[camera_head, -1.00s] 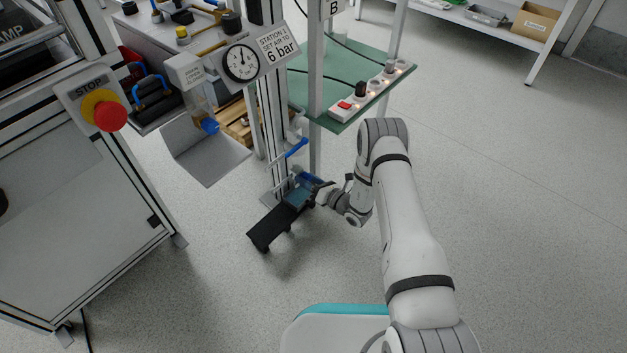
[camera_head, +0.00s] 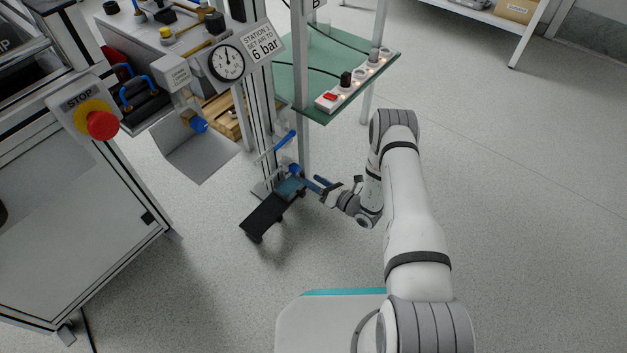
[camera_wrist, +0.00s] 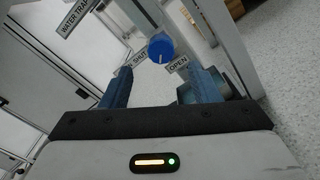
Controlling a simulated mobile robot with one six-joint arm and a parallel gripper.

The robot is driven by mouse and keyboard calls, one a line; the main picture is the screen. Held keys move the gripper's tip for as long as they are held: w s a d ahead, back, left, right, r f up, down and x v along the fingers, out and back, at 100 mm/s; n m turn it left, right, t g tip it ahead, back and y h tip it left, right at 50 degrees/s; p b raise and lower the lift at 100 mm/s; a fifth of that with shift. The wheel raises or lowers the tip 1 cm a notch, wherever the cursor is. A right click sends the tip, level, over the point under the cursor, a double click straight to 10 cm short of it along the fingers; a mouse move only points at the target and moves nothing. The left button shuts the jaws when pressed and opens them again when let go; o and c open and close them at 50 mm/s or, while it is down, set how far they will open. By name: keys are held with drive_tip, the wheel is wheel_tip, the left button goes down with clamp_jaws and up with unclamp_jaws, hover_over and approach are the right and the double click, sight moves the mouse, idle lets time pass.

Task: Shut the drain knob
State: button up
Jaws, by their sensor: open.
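The blue drain knob (camera_wrist: 160,47) shows in the wrist view, with a pale mark on its face. The SHUT label (camera_wrist: 140,58) is to its left and the OPEN label (camera_wrist: 178,65) to its right. I cannot tell exactly which way the mark points. My gripper (camera_wrist: 158,72) is open, its two blue fingers either side of the knob in the picture; the knob shows beyond their tips, with no contact visible. In the head view a small blue knob (camera_head: 295,169) is low on the column, just left of my gripper (camera_head: 318,184).
A blue lever (camera_head: 285,140) sits above on the column (camera_head: 268,110). A dark panel (camera_head: 264,214) lies low beside it. A green shelf (camera_head: 290,85) with a power strip overhangs. A red stop button (camera_head: 102,125) is at left. The floor right of my arm is clear.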

sight(298, 171)
drive_tip(key=w+a+n, duration=0.1)
drive_tip(key=a+n, duration=0.1)
drive_tip(key=w+a+n, duration=0.2)
drive_tip(key=n, duration=0.1)
drive_tip(key=shift+w+a+f, duration=0.15)
drive_tip(key=shift+w+f, duration=0.05)
drive_tip(key=shift+w+a+r+b, duration=0.1)
drive_tip(key=shift+w+a+b, duration=0.2)
drive_tip(key=shift+w+a, duration=0.15)
drive_tip(key=c, duration=1)
drive_tip(key=shift+s, duration=0.1)
